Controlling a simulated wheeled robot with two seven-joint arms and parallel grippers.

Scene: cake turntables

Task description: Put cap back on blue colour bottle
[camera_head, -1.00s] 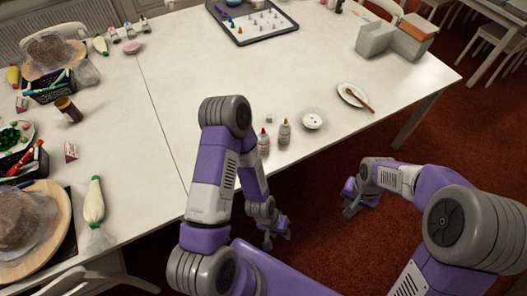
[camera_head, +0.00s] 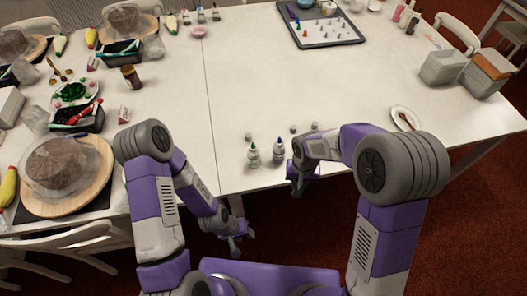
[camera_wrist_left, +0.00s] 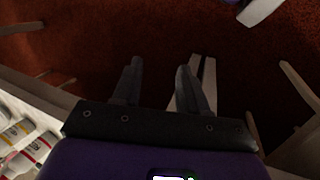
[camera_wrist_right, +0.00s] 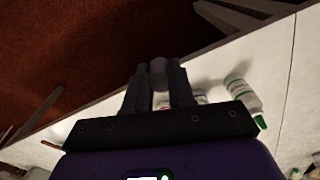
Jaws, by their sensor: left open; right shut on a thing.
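The blue-tipped bottle (camera_head: 278,152) stands upright near the table's front edge. A green-tipped bottle (camera_head: 253,156) stands left of it and also shows in the right wrist view (camera_wrist_right: 243,92). Small pale caps lie behind them: one (camera_head: 248,136), another (camera_head: 293,129) and a third (camera_head: 315,126). My right gripper (camera_head: 297,187) is at the table edge, right of the blue-tipped bottle. Its fingers are shut on a small grey cylindrical piece (camera_wrist_right: 158,69), probably a cap. My left gripper (camera_head: 238,243) is open and empty over the floor (camera_wrist_left: 160,75), in front of the table.
The white table (camera_head: 270,90) is mostly clear in the middle. A plate with a brown stick (camera_head: 407,119) lies at the right. A tray of small pieces (camera_head: 320,27) is at the back. Cake stands and tools crowd the left. My right forearm hides some table edge.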

